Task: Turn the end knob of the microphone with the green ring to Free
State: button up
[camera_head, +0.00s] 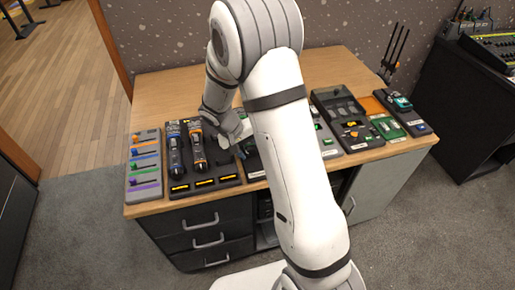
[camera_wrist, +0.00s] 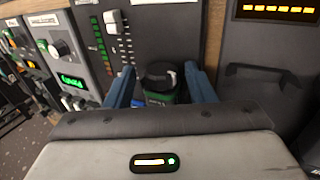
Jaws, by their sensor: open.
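In the wrist view, a round black knob (camera_wrist: 160,73) with a pale mark on its right side sits between the two fingers of my gripper (camera_wrist: 160,88). Green (camera_wrist: 165,98) shows just below the knob, fitting the green-ringed microphone. The fingers are open, one on each side; I cannot tell whether either touches it. The microphone's body is hidden behind my gripper, and no Free lettering is readable. In the head view, my gripper (camera_head: 238,140) is over the right part of the microphone tray (camera_head: 230,183), and my arm hides most of that area.
Two other dark microphones, one with blue (camera_head: 174,152) and one with orange (camera_head: 198,150), lie left of my gripper. A fader panel (camera_head: 144,165) stands at the table's left end. Several devices line the right side. The table's back left (camera_head: 165,90) is clear.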

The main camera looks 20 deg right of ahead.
jog(key=y+p, duration=0.1)
jog(key=p, duration=0.2)
jog(key=shift+d+r, duration=0.1)
jog(key=shift+r, duration=0.25)
jog(key=y+p, duration=0.2)
jog(key=p, duration=0.3)
jog(key=shift+d, duration=0.2)
jog(key=shift+p, duration=0.4)
jog(key=shift+d+f+y, duration=0.15)
jog(key=shift+f+y, duration=0.15)
jog(key=shift+y, duration=0.8)
jog(key=y+b, duration=0.1)
jog(key=b, duration=0.1)
jog(key=y+b, duration=0.1)
jog(key=shift+d+f+b, duration=0.25)
jog(key=shift+f+b, duration=0.1)
jog(key=shift+f, duration=0.05)
notch_tip(320, 180, up, 9)
jog(key=d, duration=0.2)
jog(key=s+a+r+t+h+b, duration=0.1)
jog(key=s+r, duration=0.6)
jog(key=s, duration=0.3)
jog(key=s+a+r+t+h+b, duration=0.1)
jog(key=s+r+b, duration=0.1)
jog(key=s+r, duration=0.4)
jog(key=shift+s+a+r+t, duration=0.25)
jog(key=shift+s+r+t, duration=0.1)
jog(key=shift+s, duration=2.45)
